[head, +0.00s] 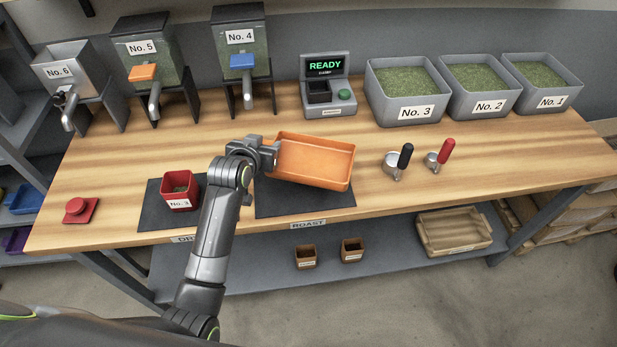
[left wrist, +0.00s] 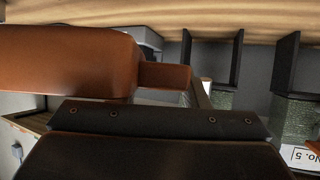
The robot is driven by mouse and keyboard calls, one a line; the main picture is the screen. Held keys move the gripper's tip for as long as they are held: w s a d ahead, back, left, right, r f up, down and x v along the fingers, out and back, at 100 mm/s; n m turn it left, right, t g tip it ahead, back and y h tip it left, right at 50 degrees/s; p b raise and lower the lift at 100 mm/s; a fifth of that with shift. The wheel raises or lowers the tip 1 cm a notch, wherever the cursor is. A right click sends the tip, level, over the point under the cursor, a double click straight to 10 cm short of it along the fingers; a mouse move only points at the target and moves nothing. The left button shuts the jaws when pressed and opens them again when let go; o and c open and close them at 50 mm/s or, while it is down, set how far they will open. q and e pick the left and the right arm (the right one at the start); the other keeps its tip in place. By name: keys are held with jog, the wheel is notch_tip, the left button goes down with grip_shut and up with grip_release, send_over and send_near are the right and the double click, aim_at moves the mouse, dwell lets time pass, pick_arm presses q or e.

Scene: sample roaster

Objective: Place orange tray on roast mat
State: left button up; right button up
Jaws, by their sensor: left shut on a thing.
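The orange tray (head: 316,160) is held by my left gripper (head: 268,155) at the tray's left end. It looks slightly tilted and is over the dark roast mat (head: 290,203), covering the mat's back part. I cannot tell whether the tray touches the mat. The mat's front part shows, with the label "ROAST" on the table edge below it. In the left wrist view, the tray (left wrist: 65,60) and its tab (left wrist: 165,76) show close to my gripper. My right gripper is not in view.
A red "No. 3" cup (head: 180,203) stands on another dark mat (head: 153,213) to the left. Two scoops (head: 393,167) (head: 432,163) lie to the right. A scale reading "READY" (head: 327,111) stands behind the tray. Bins (head: 408,113) and dispensers (head: 150,105) line the back.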

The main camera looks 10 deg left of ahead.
pick_arm(q)
jog(key=f, duration=0.4)
jog(key=shift+a+f, duration=0.15)
jog(key=shift+a, duration=0.05)
jog(key=shift+f+p, duration=0.3)
jog(key=shift+f, duration=1.95)
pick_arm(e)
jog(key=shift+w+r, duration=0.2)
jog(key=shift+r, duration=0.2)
pick_arm(q)
jog(key=shift+f, duration=0.1)
jog(key=o, duration=1.1)
jog(key=shift+s, duration=0.1)
jog(key=v, duration=1.2)
jog(key=shift+b, duration=0.3)
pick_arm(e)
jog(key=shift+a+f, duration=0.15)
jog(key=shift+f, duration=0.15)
